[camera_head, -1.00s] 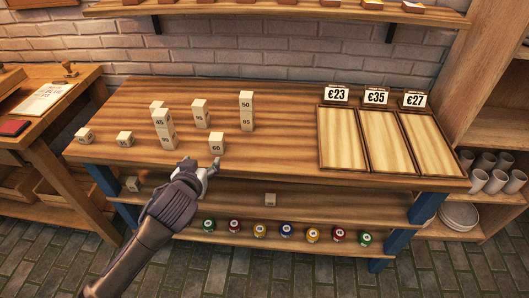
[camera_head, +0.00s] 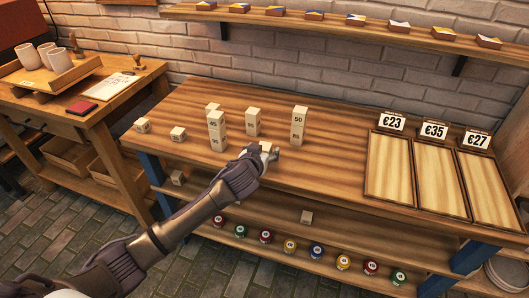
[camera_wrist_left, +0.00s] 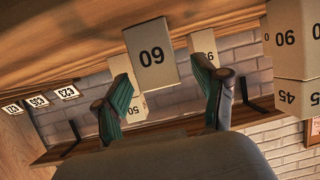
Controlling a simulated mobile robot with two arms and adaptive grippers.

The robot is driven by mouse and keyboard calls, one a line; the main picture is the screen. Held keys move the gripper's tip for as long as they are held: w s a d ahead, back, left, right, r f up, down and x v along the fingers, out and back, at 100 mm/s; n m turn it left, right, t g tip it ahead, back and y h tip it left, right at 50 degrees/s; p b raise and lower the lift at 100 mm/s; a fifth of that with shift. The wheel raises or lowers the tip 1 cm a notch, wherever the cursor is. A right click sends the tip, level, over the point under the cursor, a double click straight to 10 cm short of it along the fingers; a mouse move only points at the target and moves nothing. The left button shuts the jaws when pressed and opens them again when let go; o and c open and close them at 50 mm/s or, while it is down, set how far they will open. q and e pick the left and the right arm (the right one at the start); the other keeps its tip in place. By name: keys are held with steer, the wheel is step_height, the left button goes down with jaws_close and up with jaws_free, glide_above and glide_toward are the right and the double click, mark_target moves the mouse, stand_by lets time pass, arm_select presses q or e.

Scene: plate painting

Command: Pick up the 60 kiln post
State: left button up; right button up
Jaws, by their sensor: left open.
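The 60 kiln post is a pale block that shows upside down in the left wrist view (camera_wrist_left: 150,55), its number facing the camera. It appears ahead of and between the two green-padded fingers of my left gripper (camera_wrist_left: 166,92), which are open. I see no clear contact between fingers and post. In the head view my left gripper (camera_head: 268,152) is at the front edge of the display table (camera_head: 340,150), in front of the post and hiding most of it. My right gripper is in neither view.
Stacked posts (camera_head: 216,130) stand left of the gripper, another post (camera_head: 253,122) behind it, and a tall 50 stack (camera_head: 299,126) to its right. Empty priced trays (camera_head: 402,175) lie at right. Paint pots (camera_head: 290,246) line the lower shelf.

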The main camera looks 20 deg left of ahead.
arm_select(q)
steer(key=shift+x, duration=1)
steer(key=shift+s+f, duration=0.1)
steer(key=shift+c, duration=0.2)
jaws_close()
